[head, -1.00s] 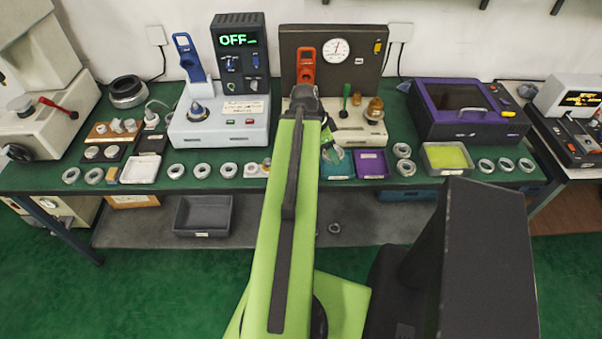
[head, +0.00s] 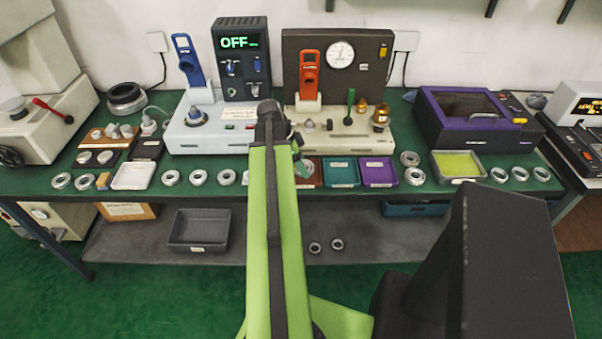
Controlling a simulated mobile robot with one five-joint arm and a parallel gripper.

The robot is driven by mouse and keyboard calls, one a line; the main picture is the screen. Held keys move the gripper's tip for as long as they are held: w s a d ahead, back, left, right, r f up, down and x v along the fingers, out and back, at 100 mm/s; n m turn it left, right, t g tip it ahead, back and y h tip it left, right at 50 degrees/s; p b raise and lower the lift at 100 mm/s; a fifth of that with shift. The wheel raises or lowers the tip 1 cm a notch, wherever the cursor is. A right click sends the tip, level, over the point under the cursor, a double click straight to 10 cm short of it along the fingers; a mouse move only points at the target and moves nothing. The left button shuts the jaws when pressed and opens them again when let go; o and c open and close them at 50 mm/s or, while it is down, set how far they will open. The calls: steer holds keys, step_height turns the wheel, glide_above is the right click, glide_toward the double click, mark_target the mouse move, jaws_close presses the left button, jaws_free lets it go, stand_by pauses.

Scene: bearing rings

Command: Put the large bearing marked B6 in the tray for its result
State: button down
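Several metal bearing rings lie along the front of the green bench, among them one left of my arm (head: 197,177) and one right of the purple tray (head: 415,176). No B6 mark is readable on any ring. Small trays stand in the row: a white one (head: 134,176), a reddish one (head: 312,181) partly behind my arm, a teal one (head: 341,185), a purple one (head: 378,185) and a grey one with a yellow-green floor (head: 434,174). Their labels are too small to read. My gripper (head: 301,167) is mostly hidden behind my green arm, near the reddish tray; its fingers and any held thing are unclear.
Behind the trays stand a blue-handled device (head: 212,135) with an OFF display, a dial-gauge stand (head: 340,135) and a purple-framed box (head: 470,125). A grey bin (head: 198,232) and two rings (head: 315,247) are on the lower shelf. The left-hand machine (head: 45,125) flanks the bench.

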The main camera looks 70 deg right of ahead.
step_height(320, 180, down, 2)
steer(key=shift+f+b, duration=0.2)
steer(key=shift+b, duration=0.3)
steer(key=shift+r, duration=0.25)
steer(key=shift+f, duration=0.15)
steer(key=c, duration=0.6)
jaws_free()
